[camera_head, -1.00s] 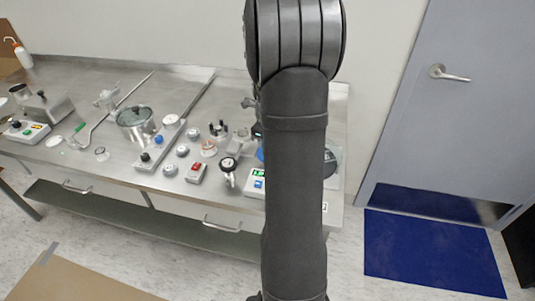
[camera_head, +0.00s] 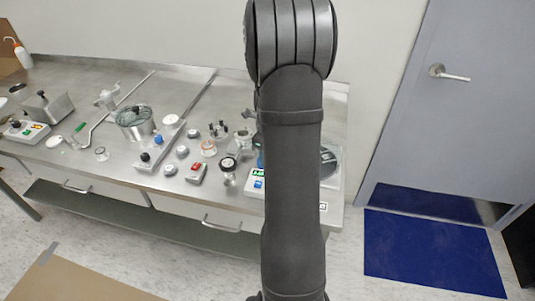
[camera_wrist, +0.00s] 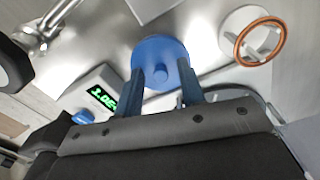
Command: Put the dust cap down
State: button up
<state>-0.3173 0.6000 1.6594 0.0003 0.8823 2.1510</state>
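The dust cap is likely the blue round cap (camera_wrist: 160,50) with a small central knob, seen between and just beyond my fingertips in the wrist view. My gripper (camera_wrist: 161,72) has its two fingers apart, one at each side of the cap. Gaps show between the fingers and the knob. I cannot tell whether they press on the cap or whether it rests on the surface below. In the head view my arm hides most of the gripper, and only a bit of blue (camera_head: 260,160) shows beside the arm.
A scale with a green display (camera_wrist: 103,97) stands close left of my gripper. An orange-ringed fitting (camera_wrist: 259,42) is at right. Metal fittings (camera_wrist: 38,38) are at upper left. The steel bench (camera_head: 100,165) carries a pot (camera_head: 135,122), small knobs and instruments; its far right end is partly hidden.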

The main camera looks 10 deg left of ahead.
notch_tip(320, 180, up, 12)
jog(key=shift+r, duration=0.2)
jog(key=shift+f, duration=0.1)
dwell(0.4)
jog(key=shift+f, duration=4.15)
jog(key=shift+f, duration=0.1)
